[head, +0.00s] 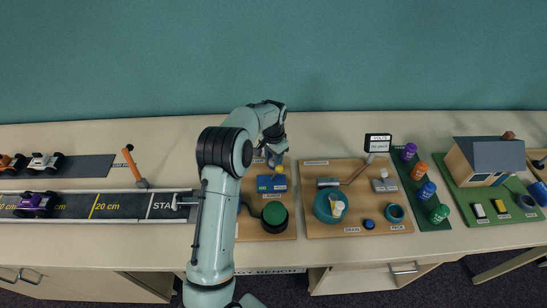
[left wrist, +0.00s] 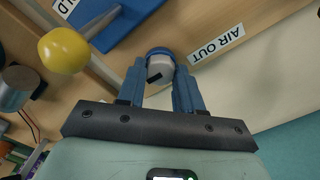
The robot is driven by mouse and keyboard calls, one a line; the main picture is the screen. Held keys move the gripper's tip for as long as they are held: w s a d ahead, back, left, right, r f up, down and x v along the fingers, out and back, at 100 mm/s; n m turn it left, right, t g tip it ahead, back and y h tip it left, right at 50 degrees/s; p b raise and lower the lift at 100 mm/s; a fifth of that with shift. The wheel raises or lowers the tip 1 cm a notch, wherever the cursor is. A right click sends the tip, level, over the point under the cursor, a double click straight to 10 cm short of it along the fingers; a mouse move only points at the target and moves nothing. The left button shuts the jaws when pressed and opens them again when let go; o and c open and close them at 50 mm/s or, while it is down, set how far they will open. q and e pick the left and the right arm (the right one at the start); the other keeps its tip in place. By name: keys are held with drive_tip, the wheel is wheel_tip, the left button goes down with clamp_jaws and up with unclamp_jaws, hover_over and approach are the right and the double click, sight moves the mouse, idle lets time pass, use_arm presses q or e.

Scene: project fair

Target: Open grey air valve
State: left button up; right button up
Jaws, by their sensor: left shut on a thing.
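My left gripper (head: 274,156) reaches over the back of a wooden board (head: 247,227) on the bench. In the left wrist view its two blue fingers (left wrist: 160,85) are shut on a small round grey valve (left wrist: 160,67) with a blue rim and a dark mark on its face. A white label (left wrist: 216,44) reading AIR OUT lies beside the valve. In the head view the valve is hidden behind my gripper. My right gripper is in neither view.
A blue box (head: 265,184) with a yellow knob (head: 278,169) stands close in front of the gripper. A green-topped round thing (head: 274,213) is nearer the front.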

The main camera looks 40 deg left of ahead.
use_arm(q)
drive_tip(key=shift+n, duration=0.4)
drive_tip(key=o, duration=1)
drive_tip(key=shift+o, duration=0.2)
wheel_tip(320, 180, up, 14)
drive_tip(key=shift+f, duration=0.25)
drive_tip(key=shift+f, duration=0.1)
